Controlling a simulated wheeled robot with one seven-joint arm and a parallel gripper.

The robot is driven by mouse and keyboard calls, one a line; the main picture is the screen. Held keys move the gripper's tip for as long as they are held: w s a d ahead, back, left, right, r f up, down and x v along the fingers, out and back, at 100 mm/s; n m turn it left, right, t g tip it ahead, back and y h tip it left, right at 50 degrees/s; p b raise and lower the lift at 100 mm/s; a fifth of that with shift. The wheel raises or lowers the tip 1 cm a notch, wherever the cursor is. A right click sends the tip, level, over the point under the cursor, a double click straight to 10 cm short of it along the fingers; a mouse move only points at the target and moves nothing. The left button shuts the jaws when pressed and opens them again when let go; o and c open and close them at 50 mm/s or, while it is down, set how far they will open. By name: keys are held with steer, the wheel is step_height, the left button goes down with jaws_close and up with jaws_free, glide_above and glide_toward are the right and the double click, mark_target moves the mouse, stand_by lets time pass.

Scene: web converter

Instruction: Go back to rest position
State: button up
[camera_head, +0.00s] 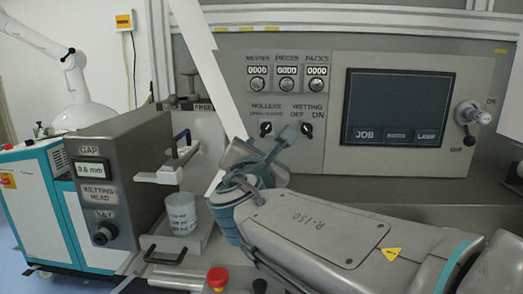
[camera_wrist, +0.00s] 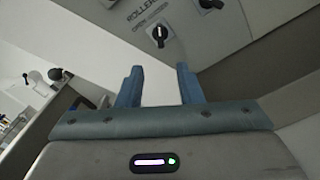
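My gripper (camera_head: 268,143) is raised in front of the grey control panel, just below the rollers knob (camera_head: 266,129) and the wetting knob (camera_head: 306,131). In the wrist view my gripper (camera_wrist: 158,74) has its two blue fingers well apart, with nothing between them. The rollers knob (camera_wrist: 160,34) shows beyond the fingers and apart from them. My arm stretches in from the lower right in the head view and hides part of the bench. Whether the gripper touches the panel cannot be told from the head view.
The wetting head box (camera_head: 110,185) is at left. A red button (camera_head: 217,279) is at the front.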

steer(key=s+d+f+m+g+h+p, duration=0.2)
steer(key=d+m+g+p, duration=0.1)
steer(key=d+m, duration=0.25)
steer(key=s+d+f+m+g+h+p, duration=0.1)
steer(key=s+d+f+m+g+p, duration=0.15)
steer(key=d+m, duration=0.35)
steer(key=s+d+f+m+g+h+p, duration=0.2)
steer(key=d+f+m+g+p, duration=0.15)
steer(key=d, duration=0.35)
steer(key=s+f+m+g+y+p, duration=0.3)
steer(key=s+m+g+y+p, duration=0.2)
steer(key=s+m, duration=0.8)
steer(key=m+g+p, duration=0.1)
steer(key=p, duration=0.2)
steer(key=shift+f+m+y, duration=0.2)
steer(key=shift+m+y, duration=0.1)
